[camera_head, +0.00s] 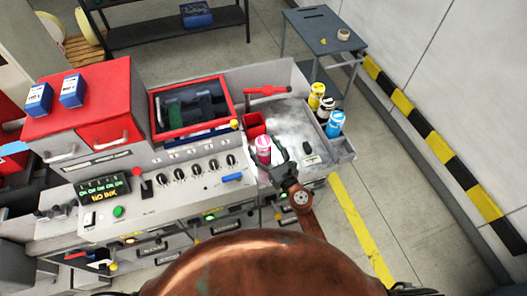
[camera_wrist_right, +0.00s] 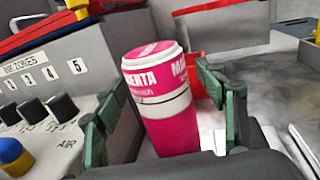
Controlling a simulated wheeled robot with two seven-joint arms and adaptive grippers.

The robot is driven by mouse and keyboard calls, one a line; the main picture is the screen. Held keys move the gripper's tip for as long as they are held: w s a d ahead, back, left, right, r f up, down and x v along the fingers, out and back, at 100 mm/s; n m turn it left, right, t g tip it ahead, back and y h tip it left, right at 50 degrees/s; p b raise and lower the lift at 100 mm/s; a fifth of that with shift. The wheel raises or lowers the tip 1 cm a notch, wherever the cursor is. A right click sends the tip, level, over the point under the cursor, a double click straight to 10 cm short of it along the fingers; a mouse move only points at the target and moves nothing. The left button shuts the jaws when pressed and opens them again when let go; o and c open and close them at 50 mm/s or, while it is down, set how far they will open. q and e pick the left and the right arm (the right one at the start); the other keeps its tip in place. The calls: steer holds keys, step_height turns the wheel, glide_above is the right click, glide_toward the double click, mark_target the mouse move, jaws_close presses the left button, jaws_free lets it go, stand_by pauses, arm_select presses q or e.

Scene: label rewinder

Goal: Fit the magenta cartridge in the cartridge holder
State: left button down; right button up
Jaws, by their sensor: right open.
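The magenta cartridge (camera_head: 263,147) stands upright on the machine's right part, just in front of a red open box (camera_head: 255,124). In the right wrist view the cartridge (camera_wrist_right: 160,105) has a white-rimmed pink lid and a lettered label. My right gripper (camera_head: 276,160) is at the cartridge. In the right wrist view its green fingers (camera_wrist_right: 160,118) are open, one on each side of the cartridge, with visible gaps. The cartridge's foot is hidden by the gripper. I cannot tell for sure which part is the cartridge holder. My left gripper is not in view.
Yellow (camera_head: 317,94), black (camera_head: 325,110) and blue (camera_head: 335,124) cartridges stand in a side tray at the right edge. A red-framed window (camera_head: 192,105) and a panel with knobs (camera_head: 195,171) lie left. The display (camera_head: 103,188) reads "NO INK". The grey top behind the gripper is mostly clear.

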steer(key=shift+d, duration=0.1)
steer(key=shift+r, duration=0.1)
jaws_close()
stand_by(0.6)
steer(key=shift+r, duration=0.1)
steer(key=shift+r+p, duration=0.8)
steer(key=shift+p, duration=0.05)
steer(key=s+r+p, duration=0.7)
steer(key=s+r, duration=0.4)
steer(key=s, duration=0.3)
steer(key=s+d+f+m+t+h+b, duration=0.1)
steer(key=s+d+f+m+h+b, duration=0.1)
steer(key=d+f+b, duration=0.6)
steer(key=s+d+f+m+t+h+b, duration=0.1)
steer(key=d+f+m+h+b, duration=0.2)
steer(key=d, duration=0.9)
step_height(320, 180, down, 5)
steer(key=h+b, duration=0.3)
steer(key=b, duration=0.3)
steer(key=shift+s+d+f+m+h, duration=0.2)
steer(key=shift+s+d+m+h, duration=0.1)
steer(key=shift+s+m+h, duration=0.1)
